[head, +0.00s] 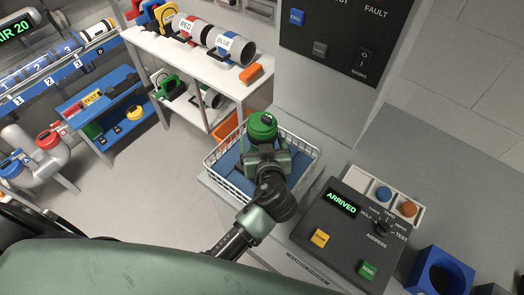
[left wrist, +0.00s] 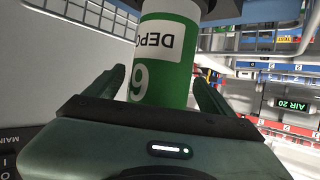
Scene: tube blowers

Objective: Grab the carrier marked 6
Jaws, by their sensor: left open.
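The carrier is a green cylinder with a white label band. Its green cap (head: 263,124) shows in the head view above the white wire basket (head: 214,160) with a blue lining. In the left wrist view the carrier body (left wrist: 166,52) shows the letters "DEPO" and a large white digit, partly cut off, that fits a 6. My left gripper (head: 267,153) is at the carrier, on its near side. In the left wrist view its two open fingers (left wrist: 162,88) stand on either side of the carrier, with a gap visible at the left finger. My right gripper is not in view.
A control panel (head: 316,236) with an "ARRIVED" display stands right of the basket. A white shelf (head: 160,58) at the back holds carriers labelled RED and BLUE (head: 229,44). A grey cabinet (head: 330,85) rises behind the basket.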

